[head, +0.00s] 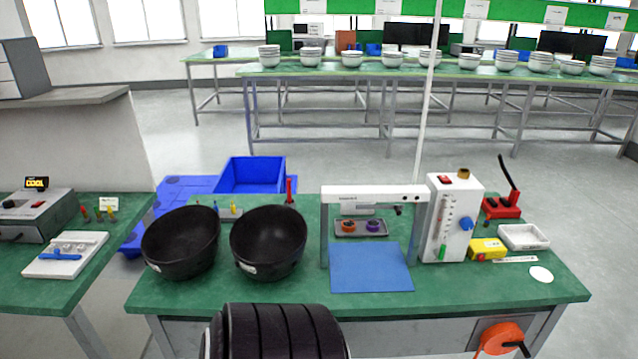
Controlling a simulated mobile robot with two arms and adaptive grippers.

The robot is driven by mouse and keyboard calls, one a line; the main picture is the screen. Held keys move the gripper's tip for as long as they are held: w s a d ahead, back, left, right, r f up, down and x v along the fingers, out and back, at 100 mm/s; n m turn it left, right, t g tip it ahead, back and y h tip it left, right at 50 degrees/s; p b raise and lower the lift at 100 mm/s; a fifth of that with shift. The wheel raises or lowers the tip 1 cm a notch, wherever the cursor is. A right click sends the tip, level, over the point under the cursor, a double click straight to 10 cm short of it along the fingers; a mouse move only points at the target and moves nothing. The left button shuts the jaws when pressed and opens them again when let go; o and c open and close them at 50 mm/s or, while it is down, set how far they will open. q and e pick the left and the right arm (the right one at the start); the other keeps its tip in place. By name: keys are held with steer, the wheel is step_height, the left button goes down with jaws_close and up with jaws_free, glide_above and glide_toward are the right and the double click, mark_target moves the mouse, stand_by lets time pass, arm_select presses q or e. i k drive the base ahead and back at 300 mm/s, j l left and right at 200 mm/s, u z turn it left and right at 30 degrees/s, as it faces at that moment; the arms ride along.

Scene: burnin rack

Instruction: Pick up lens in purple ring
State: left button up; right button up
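The lens in the purple ring (373,226) sits in the right part of a small grey tray (384,235) on the green bench. The tray stands near the white frame, behind the blue mat. A similar piece with an orange ring (348,226) sits beside it on the left in the same tray. The pieces are small, so the glass itself is hard to make out. Neither of my grippers is in view.
A white frame (324,230) spans over the tray, with a blue mat (371,268) in front. Two black bowls (181,242) (268,242) stand left. A white device (450,218), yellow box (487,249) and white tray (523,237) stand right. The bench front edge is mostly clear.

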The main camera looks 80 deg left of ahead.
mark_target(372, 225)
steer(key=u, duration=2.15)
steer(key=i+l+u, duration=0.15)
steer(key=l, duration=0.15)
steer(key=l+u, duration=0.15)
steer(key=l, duration=0.15)
steer(key=i+l+u, duration=0.15)
steer(key=l, duration=0.2)
